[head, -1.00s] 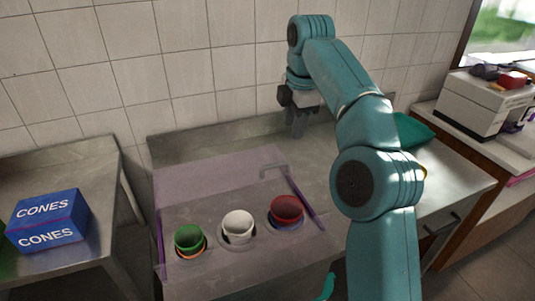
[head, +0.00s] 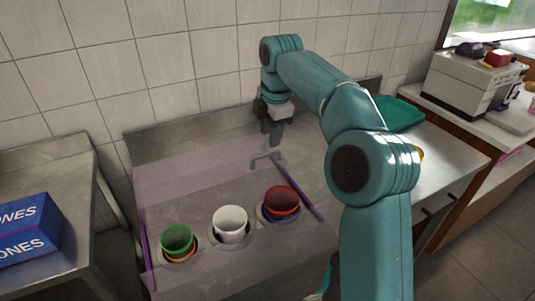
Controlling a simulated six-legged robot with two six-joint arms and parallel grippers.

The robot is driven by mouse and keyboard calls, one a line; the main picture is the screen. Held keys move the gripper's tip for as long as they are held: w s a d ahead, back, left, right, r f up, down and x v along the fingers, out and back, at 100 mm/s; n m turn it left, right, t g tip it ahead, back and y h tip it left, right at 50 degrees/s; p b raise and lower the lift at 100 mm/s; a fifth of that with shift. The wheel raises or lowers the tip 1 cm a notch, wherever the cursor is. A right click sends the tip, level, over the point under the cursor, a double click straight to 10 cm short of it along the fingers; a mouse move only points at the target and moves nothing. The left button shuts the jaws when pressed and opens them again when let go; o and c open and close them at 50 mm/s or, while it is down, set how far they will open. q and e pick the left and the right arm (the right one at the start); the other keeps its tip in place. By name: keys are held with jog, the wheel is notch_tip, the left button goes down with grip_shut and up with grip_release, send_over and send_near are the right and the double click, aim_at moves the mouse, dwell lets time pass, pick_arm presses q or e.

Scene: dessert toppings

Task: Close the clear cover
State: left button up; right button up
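The clear cover (head: 190,185) is a see-through, purple-tinted pane with purple side edges over the steel counter. A grey bar handle (head: 265,159) shows near its far right corner. I cannot tell how far the cover is tilted. Green (head: 177,238), white (head: 230,222) and red (head: 282,200) cups stand in round holes in the counter, near the pane's front. My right gripper (head: 274,139) points down just behind and above the handle, seemingly apart from it. Its fingers are small and seen edge-on, so their opening is unclear. My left gripper is out of view.
A tiled wall (head: 150,60) stands close behind the counter. A blue cones box (head: 30,230) is on a steel table at left. A green tray (head: 400,113) lies on the counter at right, and a white machine (head: 470,82) stands beyond. My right arm covers the right middle.

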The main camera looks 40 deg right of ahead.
aim_at(269, 152)
jog(key=f, duration=0.3)
jog(key=w+f+b, duration=0.1)
jog(key=f, duration=0.1)
jog(key=shift+d+f, duration=0.2)
jog(key=shift+f, duration=0.1)
jog(key=shift+s+r, duration=0.1)
jog(key=shift+s, duration=0.15)
jog(key=shift+w, duration=0.25)
jog(key=c, duration=0.4)
grip_shut()
